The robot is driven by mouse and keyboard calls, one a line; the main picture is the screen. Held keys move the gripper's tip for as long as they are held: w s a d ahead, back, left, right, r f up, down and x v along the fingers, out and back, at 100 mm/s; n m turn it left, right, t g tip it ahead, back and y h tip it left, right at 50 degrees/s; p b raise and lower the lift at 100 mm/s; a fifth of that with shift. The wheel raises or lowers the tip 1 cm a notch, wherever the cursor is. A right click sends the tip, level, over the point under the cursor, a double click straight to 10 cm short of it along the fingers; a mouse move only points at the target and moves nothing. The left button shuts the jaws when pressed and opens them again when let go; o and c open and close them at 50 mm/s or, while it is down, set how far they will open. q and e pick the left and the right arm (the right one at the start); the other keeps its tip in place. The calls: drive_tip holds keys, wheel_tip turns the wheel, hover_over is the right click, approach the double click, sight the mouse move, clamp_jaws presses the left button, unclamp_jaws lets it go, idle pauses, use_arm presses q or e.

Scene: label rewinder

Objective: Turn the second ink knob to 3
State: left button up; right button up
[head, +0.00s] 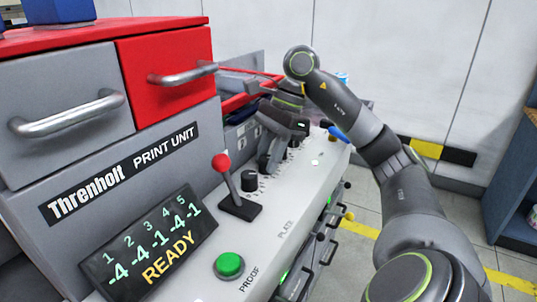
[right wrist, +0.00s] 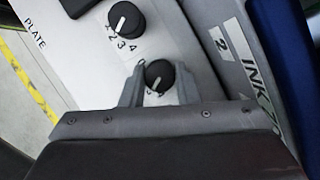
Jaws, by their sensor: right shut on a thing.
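My right gripper (head: 266,166) is over the white sloping panel of the print unit. In the right wrist view its two fingers (right wrist: 158,86) are shut on the sides of a black knob (right wrist: 159,73), the second in the row. A white pointer line shows on that knob; most of its scale is hidden. The first knob (head: 249,180) stands free to the left and also shows in the right wrist view (right wrist: 125,20). My left gripper is not in view.
A lever with a red ball (head: 221,162) stands beside the first knob. A green PROOF button (head: 229,265) is nearer on the panel. In the right wrist view an INK label (right wrist: 262,78) runs along the panel.

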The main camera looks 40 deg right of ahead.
drive_tip(key=o, duration=1)
drive_tip(key=shift+c, duration=0.2)
drive_tip(key=shift+r, duration=0.1)
drive_tip(key=p+v, duration=1.3)
drive_tip(key=v, duration=0.4)
drive_tip(key=shift+r, duration=0.2)
drive_tip(key=shift+f, duration=0.1)
